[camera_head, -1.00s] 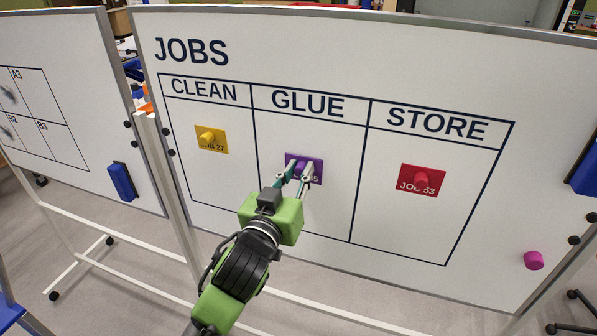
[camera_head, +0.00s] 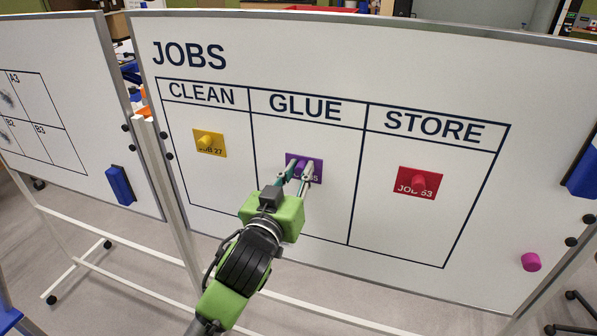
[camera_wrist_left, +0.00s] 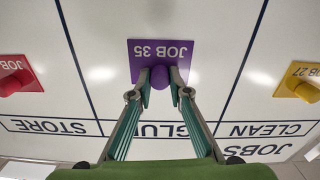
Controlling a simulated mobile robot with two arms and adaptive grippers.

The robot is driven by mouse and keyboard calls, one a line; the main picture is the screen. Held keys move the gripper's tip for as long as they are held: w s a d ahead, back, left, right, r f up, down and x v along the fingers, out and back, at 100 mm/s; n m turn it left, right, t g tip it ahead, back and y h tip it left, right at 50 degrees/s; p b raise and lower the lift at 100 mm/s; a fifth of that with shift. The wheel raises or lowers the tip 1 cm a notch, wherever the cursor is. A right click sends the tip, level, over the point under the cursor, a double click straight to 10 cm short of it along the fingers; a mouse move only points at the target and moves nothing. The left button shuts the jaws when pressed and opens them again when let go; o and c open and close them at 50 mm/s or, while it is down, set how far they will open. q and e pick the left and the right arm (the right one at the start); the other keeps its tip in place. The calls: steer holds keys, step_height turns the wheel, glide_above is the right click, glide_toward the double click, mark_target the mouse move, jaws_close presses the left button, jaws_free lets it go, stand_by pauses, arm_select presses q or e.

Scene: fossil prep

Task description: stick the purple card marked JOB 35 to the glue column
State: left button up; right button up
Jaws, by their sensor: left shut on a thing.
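The purple card (camera_head: 318,170) marked JOB 35 is in the GLUE column (camera_head: 303,215) of the whiteboard, below the GLUE heading. It also shows in the left wrist view (camera_wrist_left: 160,49), upside down there, with its purple knob (camera_wrist_left: 160,77) between my fingers. My left gripper (camera_head: 294,172) is shut on the knob of the purple card. The card looks flat against the board, but I cannot tell for sure whether it touches. The fingers hide part of the card in the head view. My right gripper is not in view.
A yellow card (camera_head: 220,152) is in the CLEAN column and a red card (camera_head: 405,188) is in the STORE column. A magenta magnet (camera_head: 531,262) sits low on the board at right. A second whiteboard (camera_head: 75,115) with a blue eraser (camera_head: 121,184) stands at left.

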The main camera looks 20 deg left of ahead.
arm_select(q)
steer(key=o, duration=0.9)
steer(key=shift+c, duration=0.2)
steer(key=s, duration=0.7)
steer(key=shift+p, duration=0.3)
steer(key=shift+a, duration=0.1)
